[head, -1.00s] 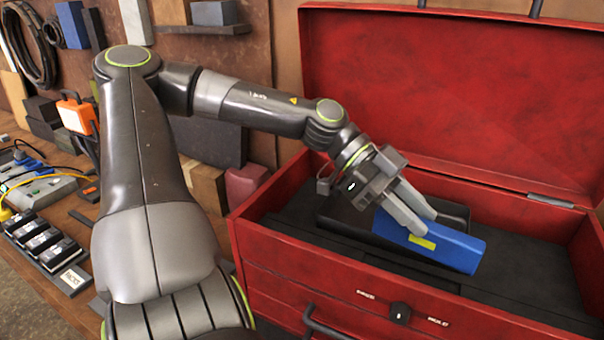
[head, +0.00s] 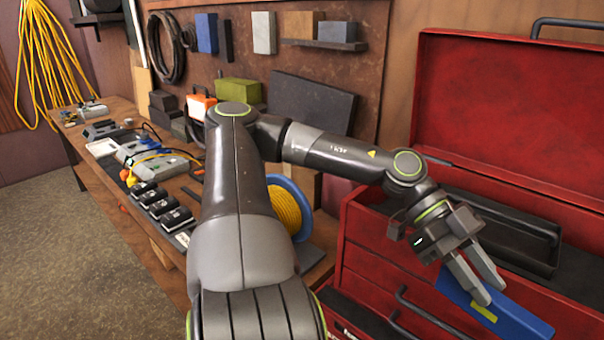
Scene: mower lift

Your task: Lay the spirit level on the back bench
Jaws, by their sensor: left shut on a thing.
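The spirit level is a blue bar (head: 510,320) with a yellow-green patch, at the lower right. My left gripper (head: 484,289) is shut on it and holds it tilted in front of the open red toolbox. The back bench (head: 115,190) is a long wooden bench along the wall at the left, partly hidden behind my left arm. My right gripper is not in view.
The red toolbox (head: 510,100) stands open at right, with a black tray (head: 510,235) inside. The bench holds black chargers (head: 160,205), a grey power strip (head: 150,160) and a yellow cable reel (head: 290,210). Open floor (head: 90,270) lies at lower left.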

